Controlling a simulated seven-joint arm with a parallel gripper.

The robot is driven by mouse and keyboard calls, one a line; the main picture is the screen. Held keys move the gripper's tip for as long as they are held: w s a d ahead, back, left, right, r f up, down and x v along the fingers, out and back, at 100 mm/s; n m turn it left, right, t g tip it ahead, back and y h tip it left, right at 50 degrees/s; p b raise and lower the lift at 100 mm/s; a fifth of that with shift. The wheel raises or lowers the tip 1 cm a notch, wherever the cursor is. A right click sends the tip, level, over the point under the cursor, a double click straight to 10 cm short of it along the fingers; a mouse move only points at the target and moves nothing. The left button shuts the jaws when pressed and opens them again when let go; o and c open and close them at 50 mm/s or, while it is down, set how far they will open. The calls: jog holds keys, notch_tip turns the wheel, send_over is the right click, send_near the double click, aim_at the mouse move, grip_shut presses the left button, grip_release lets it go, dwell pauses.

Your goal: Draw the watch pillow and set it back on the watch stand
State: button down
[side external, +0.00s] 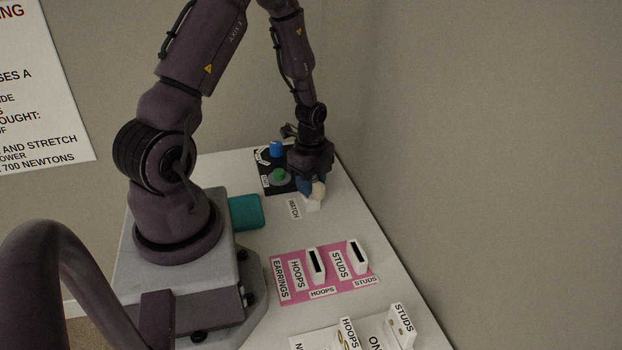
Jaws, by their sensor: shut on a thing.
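My gripper (311,182) points down at the far end of the table, just above the white watch stand (313,206). It is shut on the cream watch pillow (319,191), which shows on the right side of the jaws. A dark blue patch shows beside the pillow at the jaws; I cannot tell whether it is a finger or part of the held thing. The pillow is right over the stand, and I cannot tell whether they touch. A label reading WATCH (293,209) lies left of the stand. The gripper body hides part of the pillow.
A black board (265,160) with a blue piece (276,149) and a green piece (279,175) lies behind left. A teal block (245,211) is near my base. A pink earrings mat (290,290) with two white slotted holders is nearer. A wall runs along the right.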

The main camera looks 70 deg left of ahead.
jog(key=shift+f, duration=0.15)
jog(key=c, duration=0.7)
grip_release()
notch_tip(320, 180, up, 13)
dwell(0.4)
